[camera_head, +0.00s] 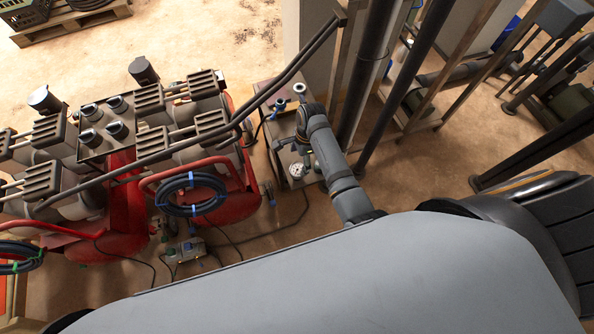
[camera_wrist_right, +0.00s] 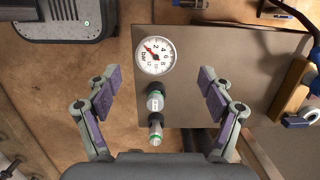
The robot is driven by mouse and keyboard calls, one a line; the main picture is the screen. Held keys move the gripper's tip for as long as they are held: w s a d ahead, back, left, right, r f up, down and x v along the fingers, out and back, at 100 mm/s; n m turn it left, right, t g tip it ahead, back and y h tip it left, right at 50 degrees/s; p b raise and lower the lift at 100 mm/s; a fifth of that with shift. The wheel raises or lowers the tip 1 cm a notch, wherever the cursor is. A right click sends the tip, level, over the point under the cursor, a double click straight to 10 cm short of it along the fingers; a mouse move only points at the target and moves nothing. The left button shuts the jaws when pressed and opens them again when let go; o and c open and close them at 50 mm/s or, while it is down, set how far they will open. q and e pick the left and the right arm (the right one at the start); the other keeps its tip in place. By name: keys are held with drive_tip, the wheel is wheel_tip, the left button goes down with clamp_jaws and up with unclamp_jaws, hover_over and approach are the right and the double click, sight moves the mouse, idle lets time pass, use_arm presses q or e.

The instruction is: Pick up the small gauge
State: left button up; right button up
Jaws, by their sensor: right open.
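The small gauge (camera_wrist_right: 155,50) has a round white dial with a red needle and bar markings. In the right wrist view it lies just beyond the fingertips of my right gripper (camera_wrist_right: 158,86), which is open and empty. Two dark fittings with green bands lie in line with the gauge, between the fingers; the nearer one (camera_wrist_right: 155,130) is closest to the palm. In the head view the gauge (camera_head: 297,170) shows beside my right gripper (camera_head: 306,150), over the dark metal stand. My left gripper is not in view.
A red compressor (camera_head: 220,195) with a coiled blue-tied hose stands to the left. Dark upright posts (camera_head: 370,70) rise close on the right of my arm. A flat metal plate (camera_wrist_right: 235,60) lies under the gauge's right side. A small grey box (camera_head: 185,250) sits on the floor.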

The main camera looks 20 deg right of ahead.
sight(297, 170)
drive_tip(key=shift+a+f, duration=0.1)
drive_tip(key=shift+f, duration=0.6)
drive_tip(key=f, duration=0.4)
drive_tip(key=shift+s+a+f, duration=0.1)
drive_tip(key=shift+s+a, duration=0.1)
drive_tip(key=shift+s, duration=0.15)
drive_tip(key=shift+a+f, duration=0.1)
drive_tip(key=shift+f, duration=0.4)
drive_tip(key=c, duration=1.3)
